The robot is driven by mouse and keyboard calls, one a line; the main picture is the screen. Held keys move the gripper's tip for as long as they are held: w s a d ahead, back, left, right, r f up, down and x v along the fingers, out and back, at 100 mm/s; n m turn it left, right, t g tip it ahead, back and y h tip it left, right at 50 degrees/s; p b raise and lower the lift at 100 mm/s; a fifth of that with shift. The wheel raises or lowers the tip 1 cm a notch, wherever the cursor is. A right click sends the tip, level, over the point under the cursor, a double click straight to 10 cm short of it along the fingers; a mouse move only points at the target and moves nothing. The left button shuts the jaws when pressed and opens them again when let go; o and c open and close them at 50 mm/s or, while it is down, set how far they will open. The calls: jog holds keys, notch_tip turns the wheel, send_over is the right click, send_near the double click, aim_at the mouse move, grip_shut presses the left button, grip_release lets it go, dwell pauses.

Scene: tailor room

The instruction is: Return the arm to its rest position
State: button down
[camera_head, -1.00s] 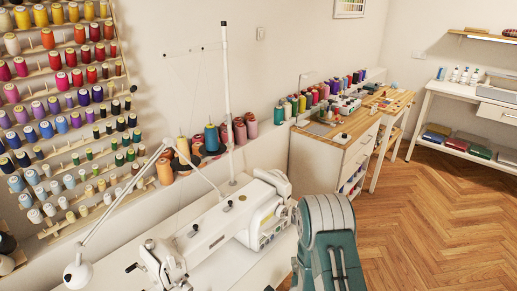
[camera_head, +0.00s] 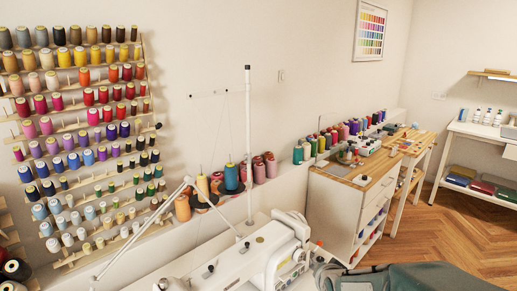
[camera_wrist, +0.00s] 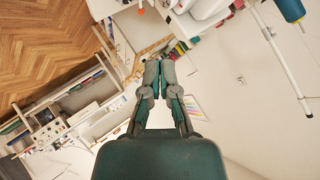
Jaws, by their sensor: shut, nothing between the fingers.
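My gripper (camera_wrist: 159,76) shows in the wrist view, its two fingers together at the tips with nothing between them. It points away from the camera and touches nothing that I can see.
A white sewing machine (camera_head: 262,250) stands at the bottom centre, close to my arm. A wooden-topped cabinet (camera_head: 337,207) with spools is behind it. A thread rack (camera_head: 103,178) covers the left wall. Bare floor (camera_head: 463,235) lies at the right.

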jog(key=s+r+n+g, duration=0.2)
jog(key=s+r+n, duration=0.2)
jog(key=s, duration=0.8)
jog(key=s+r+n+g, duration=0.3)
jog(key=s+r+n, duration=0.1)
jog(key=s, duration=0.8)
jog(key=shift+r, duration=0.8)
